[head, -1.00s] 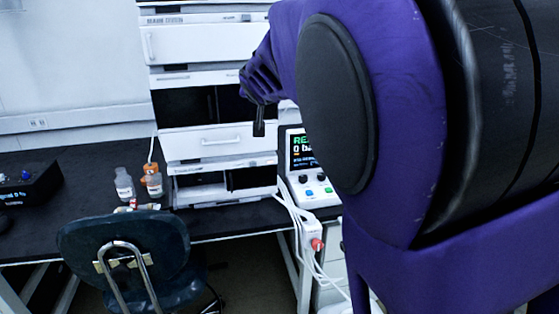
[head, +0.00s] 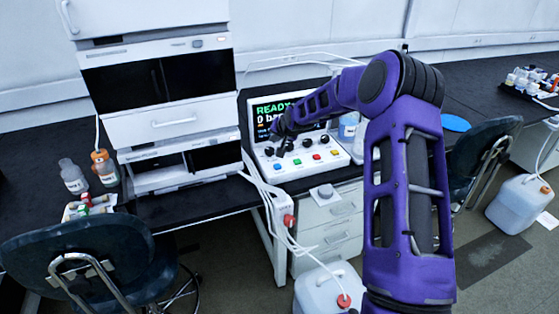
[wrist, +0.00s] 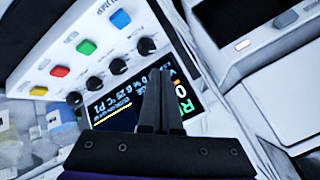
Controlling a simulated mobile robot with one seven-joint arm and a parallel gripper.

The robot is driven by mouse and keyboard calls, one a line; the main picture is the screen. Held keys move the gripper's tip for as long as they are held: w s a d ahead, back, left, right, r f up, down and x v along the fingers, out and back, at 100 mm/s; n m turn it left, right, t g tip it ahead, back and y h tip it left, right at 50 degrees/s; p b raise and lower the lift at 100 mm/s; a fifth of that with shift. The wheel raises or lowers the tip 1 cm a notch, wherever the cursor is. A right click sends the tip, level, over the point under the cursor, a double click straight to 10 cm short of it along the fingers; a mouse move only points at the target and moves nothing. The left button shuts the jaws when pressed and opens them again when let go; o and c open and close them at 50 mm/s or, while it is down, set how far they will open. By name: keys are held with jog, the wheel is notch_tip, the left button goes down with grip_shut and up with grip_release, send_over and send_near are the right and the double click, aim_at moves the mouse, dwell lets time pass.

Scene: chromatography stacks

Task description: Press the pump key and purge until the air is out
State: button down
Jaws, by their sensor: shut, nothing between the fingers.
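The pump unit (head: 345,160) is a white box with a sloping front on the bench. Its lit screen (head: 272,108) shows green READY and a 0 bar reading. Below are black knobs and a row of blue, green (head: 297,162), red and yellow keys. The blue key (wrist: 121,18) has PUMP lettering beside it in the wrist view. My gripper (head: 280,148) is shut and empty, over the left part of the panel. In the wrist view its fingertips (wrist: 157,72) cover part of the screen and point towards a black knob (wrist: 146,46). Contact cannot be told.
A white chromatography stack (head: 160,115) stands left of the pump unit. Bottles (head: 73,177) stand left of it. Cables hang off the bench edge to a white canister (head: 330,290). A chair (head: 95,265) stands at the front left. Bench to the right is partly clear.

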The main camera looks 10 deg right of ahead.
jog(key=shift+w+d, duration=0.3)
jog(key=shift+d, duration=0.3)
jog(key=shift+f, duration=0.15)
jog(key=b, duration=0.5)
send_near(275, 164)
jog(key=shift+w+r+x, duration=0.15)
jog(key=shift+x, duration=0.7)
jog(key=shift+w+r+x, duration=0.15)
jog(key=shift+x, duration=0.75)
jog(key=shift+w+r+x, duration=0.15)
jog(key=shift+x, duration=0.7)
jog(key=shift+f+b, duration=0.45)
jog(key=shift+b, duration=0.05)
jog(key=shift+f+b, duration=0.45)
jog(key=shift+f, duration=0.1)
jog(key=shift+r, duration=0.15)
jog(key=shift+r+p, duration=0.4)
jog(key=shift+r, duration=0.4)
